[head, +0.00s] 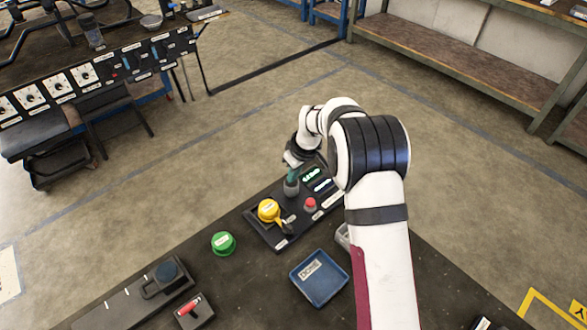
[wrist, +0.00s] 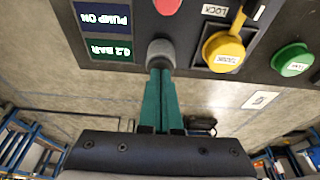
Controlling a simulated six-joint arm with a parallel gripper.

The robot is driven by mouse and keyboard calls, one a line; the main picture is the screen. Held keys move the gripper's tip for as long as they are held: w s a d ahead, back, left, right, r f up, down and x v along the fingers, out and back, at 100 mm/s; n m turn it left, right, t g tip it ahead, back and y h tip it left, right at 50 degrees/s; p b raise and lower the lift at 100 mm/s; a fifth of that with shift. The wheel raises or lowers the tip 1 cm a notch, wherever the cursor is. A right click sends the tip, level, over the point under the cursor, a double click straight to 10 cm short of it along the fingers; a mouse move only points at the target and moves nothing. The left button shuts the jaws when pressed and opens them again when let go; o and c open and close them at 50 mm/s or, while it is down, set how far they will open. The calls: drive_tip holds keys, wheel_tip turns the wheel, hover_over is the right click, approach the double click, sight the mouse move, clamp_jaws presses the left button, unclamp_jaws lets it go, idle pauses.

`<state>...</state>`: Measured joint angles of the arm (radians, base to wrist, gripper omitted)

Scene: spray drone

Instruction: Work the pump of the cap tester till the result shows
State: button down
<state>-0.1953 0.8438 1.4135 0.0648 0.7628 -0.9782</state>
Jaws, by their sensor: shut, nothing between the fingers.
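The cap tester (head: 284,243) is a dark panel on the bench. Its grey round-topped pump knob (wrist: 160,52) stands by two lit displays. One display (wrist: 104,17) reads PUMP ON; the other (wrist: 108,49) reads what looks like 0.2 BAR. A yellow cap (head: 268,210) sits on the tester beside a lever marked LOCK, and a red button (head: 310,204) is near. My gripper (head: 292,174) has its teal fingers shut and empty, with the tips (wrist: 160,72) right at the grey knob. I cannot tell whether they press on it.
A green cap (head: 223,243) lies on the bench left of the tester. A blue tray marked DONE (head: 319,300) is in front.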

drive_tip(key=shift+f, duration=0.15)
drive_tip(key=w+v, duration=0.1)
drive_tip(key=v, duration=1.3)
drive_tip(key=shift+a+r, duration=0.3)
drive_tip(key=shift+a, duration=0.1)
drive_tip(key=s+d+r+m+g, duration=0.1)
drive_tip(key=s+d+r+m, duration=0.15)
drive_tip(key=s, duration=0.45)
drive_tip(key=s+d+r+m, duration=0.2)
drive_tip(key=s+r+m, duration=0.1)
drive_tip(key=s, duration=0.4)
drive_tip(key=s+d+f+m, duration=0.2)
drive_tip(key=s+m, duration=0.2)
drive_tip(key=s, duration=0.7)
drive_tip(key=s+d+f+m+g, duration=0.1)
drive_tip(key=s+m, duration=0.4)
drive_tip(key=s, duration=0.7)
drive_tip(key=shift+d+f+g+h, duration=0.3)
drive_tip(key=shift+d+f, duration=0.15)
drive_tip(key=shift+f, duration=0.1)
drive_tip(key=shift+w, duration=0.1)
